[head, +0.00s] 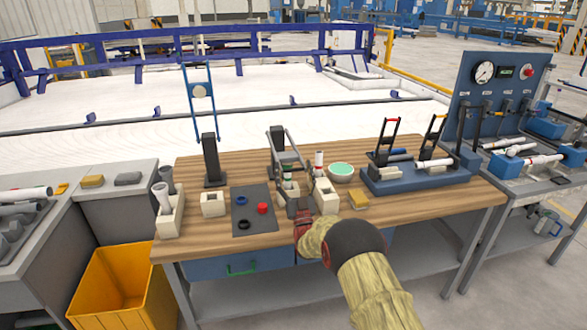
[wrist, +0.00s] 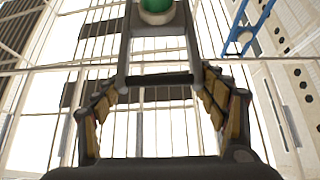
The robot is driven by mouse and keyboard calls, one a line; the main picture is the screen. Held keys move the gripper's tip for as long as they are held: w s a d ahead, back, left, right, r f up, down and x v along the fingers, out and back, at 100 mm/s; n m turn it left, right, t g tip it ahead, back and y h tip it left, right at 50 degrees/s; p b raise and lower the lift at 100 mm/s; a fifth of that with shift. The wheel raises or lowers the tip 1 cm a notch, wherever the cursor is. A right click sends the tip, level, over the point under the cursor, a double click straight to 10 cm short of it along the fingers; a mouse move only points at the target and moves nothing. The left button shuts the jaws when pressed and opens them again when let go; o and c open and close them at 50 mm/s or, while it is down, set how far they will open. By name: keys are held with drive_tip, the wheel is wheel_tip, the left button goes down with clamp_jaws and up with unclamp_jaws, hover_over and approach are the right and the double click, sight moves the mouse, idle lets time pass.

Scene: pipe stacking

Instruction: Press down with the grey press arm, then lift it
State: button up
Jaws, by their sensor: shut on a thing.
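The grey press arm (head: 294,143) is a frame on the dark upright of a press at the middle of the wooden table. My gripper (wrist: 160,90) is shut on this crossbar. In the head view my gripper (head: 297,197) is at the front of the press, partly hidden by my own wrist. The press's lower part shows only in part behind it.
A blue-framed press (head: 211,160) stands to the left. A dark mat (head: 244,222) with small rings lies in front. A yellow bin (head: 110,290) is at lower left.

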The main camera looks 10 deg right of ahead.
wheel_tip(320, 180, down, 3)
drive_tip(key=shift+g, duration=0.3)
drive_tip(key=o, duration=1.3)
drive_tip(key=shift+f, duration=0.1)
drive_tip(key=shift+o, duration=0.7)
drive_tip(key=shift+w, duration=0.25)
drive_tip(key=shift+o, duration=0.2)
drive_tip(key=shift+s+r, duration=0.1)
drive_tip(key=shift+r, duration=0.35)
drive_tip(key=shift+r, duration=0.1)
drive_tip(key=v, duration=1.2)
drive_tip(key=shift+f, duration=0.2)
